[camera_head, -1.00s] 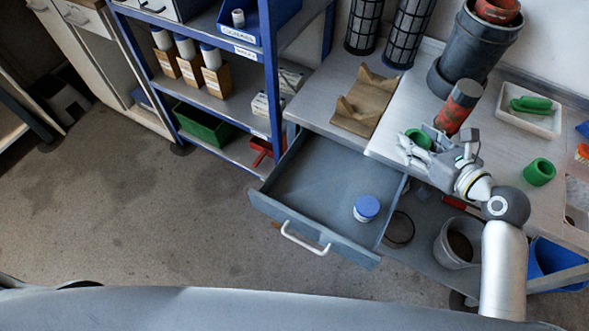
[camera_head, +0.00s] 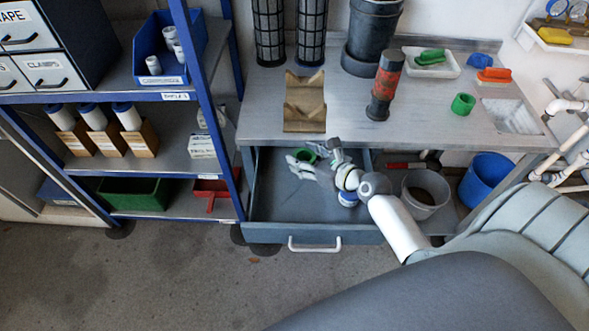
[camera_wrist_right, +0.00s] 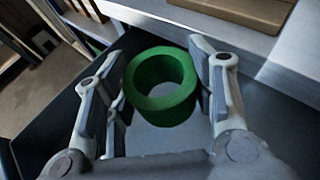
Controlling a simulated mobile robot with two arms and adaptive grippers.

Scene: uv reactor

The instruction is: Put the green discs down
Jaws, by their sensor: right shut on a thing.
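My right gripper (camera_head: 306,163) is shut on a green ring-shaped disc (camera_head: 308,153) and holds it over the open grey drawer (camera_head: 275,232) under the bench. In the right wrist view the same green disc (camera_wrist_right: 163,112) sits between the two fingers, its hole facing the camera, with the drawer's inside behind it. A second green disc (camera_head: 463,104) stands on the right part of the bench top. My left gripper is not in view.
A blue-lidded jar (camera_head: 347,199) is in the drawer, partly hidden by my right arm. A wooden cradle (camera_head: 304,103) and a red-and-black cylinder (camera_head: 385,86) are on the bench. A blue shelf rack (camera_head: 209,120) stands left of the drawer.

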